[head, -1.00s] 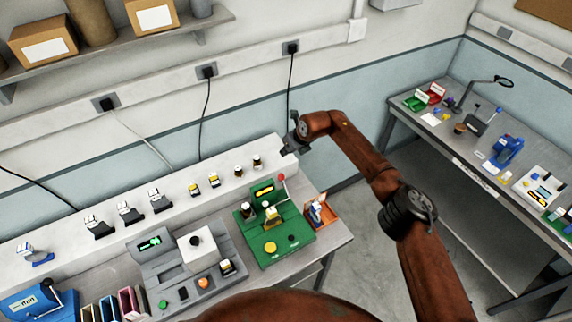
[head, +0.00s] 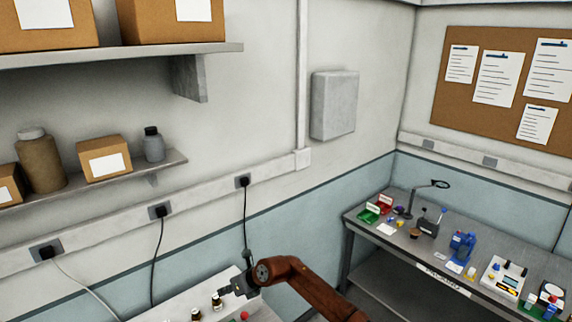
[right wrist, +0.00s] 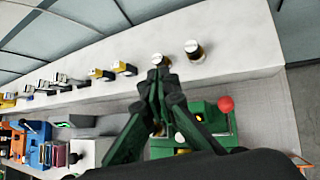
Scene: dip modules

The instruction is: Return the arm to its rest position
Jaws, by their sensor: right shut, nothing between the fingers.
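My right arm (head: 318,290) reaches in from the bottom of the head view, brown and bent at the elbow. Its dark gripper (head: 232,288) is above the back ledge of the near bench, close to two small dark vials (head: 217,300) with pale caps. In the right wrist view the gripper's fingers (right wrist: 160,72) are together and hold nothing. Two vials stand just beyond them, one near the fingertips (right wrist: 160,60) and one to the right (right wrist: 193,50). The green device (right wrist: 200,125) with a red knob lies partly hidden behind the fingers. My left gripper is out of view.
The near bench's white ledge (head: 180,306) shows at the bottom of the head view. A second bench (head: 400,240) with a blue device (head: 462,245) stands at the right. Shelves with boxes (head: 104,158) hang on the left wall. Black cables (head: 245,215) hang behind the gripper.

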